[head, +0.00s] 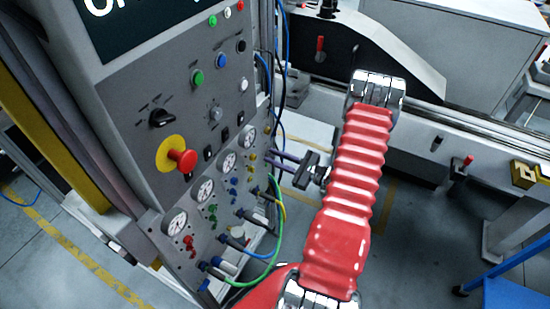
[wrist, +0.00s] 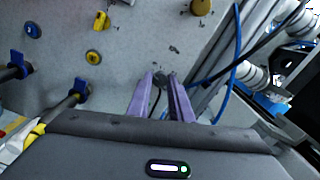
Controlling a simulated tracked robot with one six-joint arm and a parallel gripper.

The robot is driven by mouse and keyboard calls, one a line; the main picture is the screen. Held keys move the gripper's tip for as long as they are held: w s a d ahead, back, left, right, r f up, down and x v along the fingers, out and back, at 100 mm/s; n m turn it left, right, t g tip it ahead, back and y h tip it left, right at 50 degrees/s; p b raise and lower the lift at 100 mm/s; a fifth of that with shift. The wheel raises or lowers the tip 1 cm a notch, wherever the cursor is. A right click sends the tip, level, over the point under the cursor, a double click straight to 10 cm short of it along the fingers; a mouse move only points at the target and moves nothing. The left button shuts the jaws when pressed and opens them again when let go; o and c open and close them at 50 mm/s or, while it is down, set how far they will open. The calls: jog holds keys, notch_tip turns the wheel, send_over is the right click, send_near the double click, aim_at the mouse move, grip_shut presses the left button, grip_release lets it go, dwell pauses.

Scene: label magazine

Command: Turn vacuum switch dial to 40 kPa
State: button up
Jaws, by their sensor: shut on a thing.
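My gripper (head: 269,155) reaches from the right to the lower right edge of the grey control panel (head: 130,110). Its purple fingers also show in the wrist view (wrist: 160,77), close together at the panel face. They are shut on a small dark part (wrist: 162,79), which looks like the vacuum switch dial. The fingers hide most of it, and no scale or kPa marking can be read. In the head view the dial cannot be made out behind the fingertips.
The panel carries pressure gauges (head: 204,190), a red emergency stop (head: 182,159) and a black rotary switch (head: 162,117). Yellow knobs (wrist: 93,57) and blue hose fittings (wrist: 78,91) sit left of my fingers. A blue hose (wrist: 236,60) runs close on the right.

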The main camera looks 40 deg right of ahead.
jog(key=shift+a, duration=0.1)
grip_shut()
jog(key=shift+m, duration=0.5)
jog(key=shift+f+m, duration=0.1)
jog(key=shift+m, duration=2.3)
jog(key=o, duration=0.8)
grip_release()
